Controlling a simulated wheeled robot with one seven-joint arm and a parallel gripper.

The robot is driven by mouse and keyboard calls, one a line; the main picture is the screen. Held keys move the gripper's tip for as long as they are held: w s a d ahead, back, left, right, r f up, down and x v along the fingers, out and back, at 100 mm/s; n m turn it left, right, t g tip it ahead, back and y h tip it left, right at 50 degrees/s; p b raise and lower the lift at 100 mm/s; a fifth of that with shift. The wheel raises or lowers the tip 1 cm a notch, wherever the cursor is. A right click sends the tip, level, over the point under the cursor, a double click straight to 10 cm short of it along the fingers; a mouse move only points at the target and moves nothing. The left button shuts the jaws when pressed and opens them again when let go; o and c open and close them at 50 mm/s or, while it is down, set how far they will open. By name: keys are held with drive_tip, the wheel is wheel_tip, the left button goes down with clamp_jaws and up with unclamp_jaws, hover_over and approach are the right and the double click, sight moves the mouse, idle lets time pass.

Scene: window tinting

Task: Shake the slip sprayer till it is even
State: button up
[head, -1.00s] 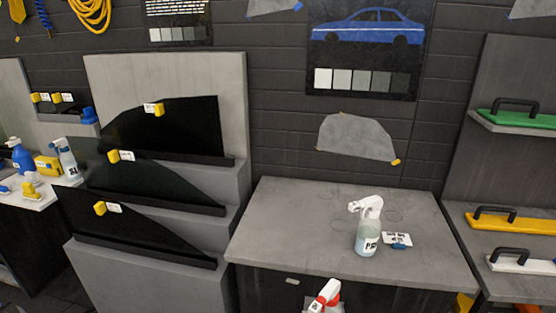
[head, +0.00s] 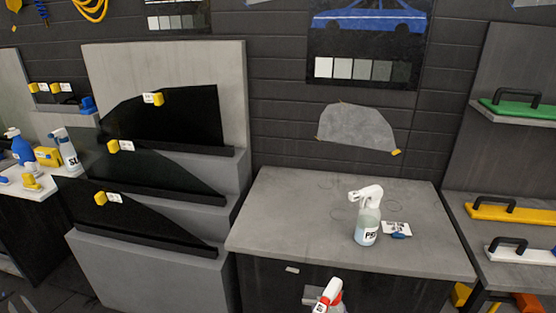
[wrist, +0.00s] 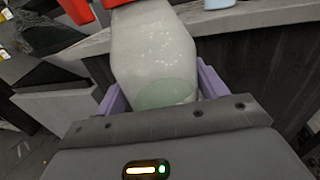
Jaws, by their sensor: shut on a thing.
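My gripper (wrist: 160,88) has its purple jaws shut around a translucent spray bottle (wrist: 150,45). Its body is cloudy whitish, with a pale green patch towards the gripper's palm. Red parts of its head show at the top of the wrist view. In the head view the red-and-white sprayer head (head: 329,293) shows at the bottom edge, in front of the bench; the rest of it is cut off.
A white-headed spray bottle (head: 366,225) labelled "PRE" stands on the grey bench (head: 290,220) beside a small card (head: 396,228). Dark window panes (head: 165,120) rest on the stepped stand at left. Another labelled sprayer (head: 67,152) stands on the left table. Handled tools (head: 510,212) lie on the right shelves.

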wheel_tip(320, 180, down, 3)
drive_tip(key=shift+w+r, duration=0.1)
wheel_tip(320, 180, up, 8)
wheel_tip(320, 180, down, 8)
drive_tip(key=shift+f, duration=0.1)
drive_tip(key=shift+r, duration=0.25)
